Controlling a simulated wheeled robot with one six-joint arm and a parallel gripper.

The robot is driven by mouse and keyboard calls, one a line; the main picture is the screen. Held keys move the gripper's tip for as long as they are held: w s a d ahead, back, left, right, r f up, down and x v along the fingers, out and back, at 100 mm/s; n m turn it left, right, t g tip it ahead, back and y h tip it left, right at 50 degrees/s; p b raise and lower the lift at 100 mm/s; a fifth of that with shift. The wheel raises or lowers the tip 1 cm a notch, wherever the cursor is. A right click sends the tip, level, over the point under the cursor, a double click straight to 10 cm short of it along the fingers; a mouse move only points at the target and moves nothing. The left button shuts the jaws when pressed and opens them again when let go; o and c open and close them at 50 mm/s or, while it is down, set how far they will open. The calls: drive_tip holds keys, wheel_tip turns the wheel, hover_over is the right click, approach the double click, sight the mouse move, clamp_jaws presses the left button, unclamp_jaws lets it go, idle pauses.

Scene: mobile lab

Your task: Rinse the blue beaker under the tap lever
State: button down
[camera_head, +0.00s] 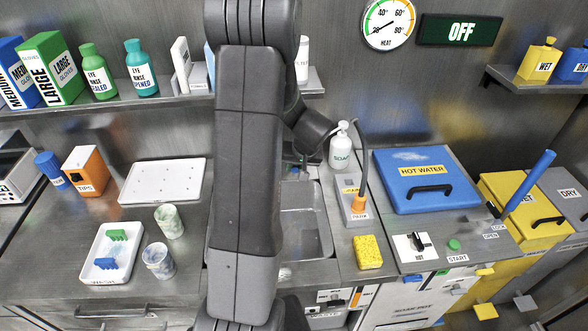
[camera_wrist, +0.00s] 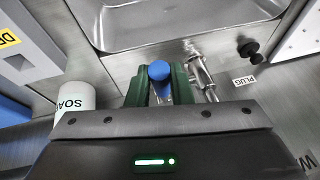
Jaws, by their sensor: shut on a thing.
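In the wrist view, my gripper (camera_wrist: 160,85) has its two green fingers shut on a blue round-ended piece, which looks like the tap lever (camera_wrist: 159,71). The metal tap (camera_wrist: 203,72) stands close to the right of the fingers. The sink (camera_wrist: 170,25) lies beyond them and looks empty where visible. In the head view, my arm hides the gripper, the tap and part of the sink (camera_head: 308,215). A blue-grey marbled beaker (camera_head: 158,261) stands on the counter, apart from the gripper. A green marbled beaker (camera_head: 170,221) stands just behind it.
A white tray (camera_head: 131,239) with green and blue pieces lies left of the beakers. A soap bottle (camera_head: 341,150) stands behind the sink, near my gripper. A yellow sponge (camera_head: 368,252) and blue hot-water lid (camera_head: 424,180) are to the right.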

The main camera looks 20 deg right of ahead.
drive_tip(key=d+n+b, duration=0.1)
drive_tip(key=b, duration=0.2)
drive_tip(key=shift+s+d+f+y, duration=0.1)
drive_tip(key=shift+d+y, duration=0.1)
drive_tip(key=shift+y, duration=0.1)
drive_tip(key=c, duration=1.3)
unclamp_jaws()
drive_tip(key=v, duration=1.4)
drive_tip(key=shift+b, duration=0.45)
